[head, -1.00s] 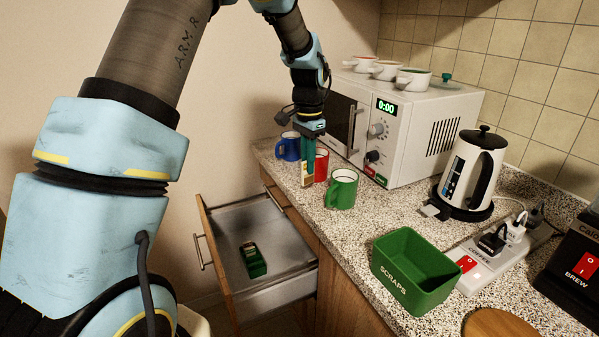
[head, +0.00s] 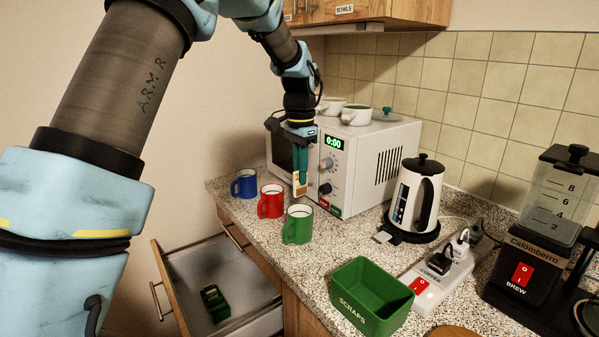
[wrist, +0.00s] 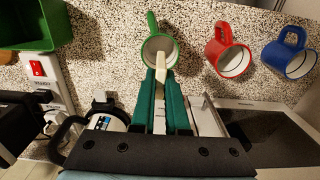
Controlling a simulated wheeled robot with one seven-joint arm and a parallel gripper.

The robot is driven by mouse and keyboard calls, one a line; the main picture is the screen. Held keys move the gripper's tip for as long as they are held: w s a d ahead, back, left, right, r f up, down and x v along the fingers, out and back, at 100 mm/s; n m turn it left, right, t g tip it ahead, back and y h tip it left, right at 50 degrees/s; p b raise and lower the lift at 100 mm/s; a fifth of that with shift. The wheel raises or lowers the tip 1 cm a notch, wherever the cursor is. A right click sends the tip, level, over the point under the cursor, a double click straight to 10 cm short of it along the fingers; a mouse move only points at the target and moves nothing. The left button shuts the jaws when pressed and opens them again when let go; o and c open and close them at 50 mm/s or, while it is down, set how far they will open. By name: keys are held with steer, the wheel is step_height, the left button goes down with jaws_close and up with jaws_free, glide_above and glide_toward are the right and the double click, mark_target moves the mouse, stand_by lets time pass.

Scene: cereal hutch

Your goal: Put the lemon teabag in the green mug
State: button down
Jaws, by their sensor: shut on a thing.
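My gripper (head: 301,176) is shut on a small flat teabag packet (head: 300,188), pale with a yellowish part, which hangs below the green fingers. The green mug (head: 297,228) stands upright on the counter. In the head view the packet's lower end is just above the mug's rim, with a small gap between them. In the wrist view my gripper (wrist: 162,85) points toward the green mug (wrist: 152,22), and the pale packet (wrist: 160,64) overlaps the mug's opening. The packet's print is too small to read.
A red mug (head: 270,202) and a blue mug (head: 245,184) stand to the left. The microwave (head: 365,165) is close behind the gripper. A kettle (head: 415,195) and green scraps bin (head: 370,298) are to the right. An open drawer (head: 195,262) holds a green box (head: 214,303).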

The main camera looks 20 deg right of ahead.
mark_target(300, 195)
steer(key=shift+f+b, duration=2.6)
steer(key=shift+f, duration=1.8)
steer(key=c, duration=0.8)
jaws_free()
steer(key=shift+c, duration=0.2)
step_height(300, 195, up, 11)
steer(key=shift+f+b, duration=0.1)
steer(key=shift+b, duration=1.1)
